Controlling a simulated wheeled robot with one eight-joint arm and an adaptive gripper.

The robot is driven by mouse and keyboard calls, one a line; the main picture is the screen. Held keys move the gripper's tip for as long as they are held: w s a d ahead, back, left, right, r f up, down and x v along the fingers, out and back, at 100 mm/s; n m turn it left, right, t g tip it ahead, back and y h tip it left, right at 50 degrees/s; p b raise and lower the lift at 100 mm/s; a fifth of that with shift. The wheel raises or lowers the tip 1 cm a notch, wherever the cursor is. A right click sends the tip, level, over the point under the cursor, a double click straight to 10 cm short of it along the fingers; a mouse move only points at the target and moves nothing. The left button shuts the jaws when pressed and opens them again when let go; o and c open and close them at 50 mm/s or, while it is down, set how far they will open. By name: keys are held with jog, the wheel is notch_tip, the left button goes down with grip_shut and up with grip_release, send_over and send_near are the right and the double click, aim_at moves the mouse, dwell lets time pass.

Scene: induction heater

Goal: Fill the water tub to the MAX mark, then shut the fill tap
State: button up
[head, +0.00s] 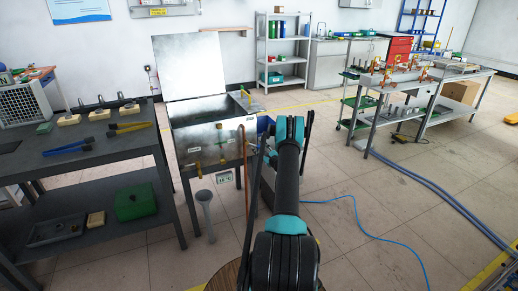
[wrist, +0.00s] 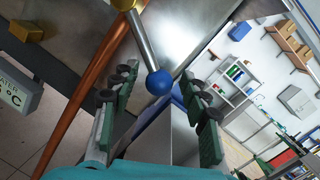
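The water tub (head: 212,150) is a grey metal box on legs with its lid (head: 188,67) raised, left of centre in the head view. Its inside is dark; I cannot make out the water level or a MAX mark. In the wrist view, a tap lever (wrist: 143,42) with a blue ball knob (wrist: 159,83) runs down from a brass body (wrist: 122,4). My gripper (wrist: 162,92) is open, its fingers on either side of the knob in the picture; I cannot tell whether they touch it.
A copper pipe (wrist: 95,85) runs close to the left finger and also stands before the tub (head: 248,185). A small temperature display (head: 223,178) hangs below the tub. A dark workbench (head: 85,140) stands at left.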

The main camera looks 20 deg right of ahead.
jog(key=shift+s, duration=0.1)
jog(key=v, duration=0.7)
jog(key=shift+s, duration=0.15)
dwell(0.3)
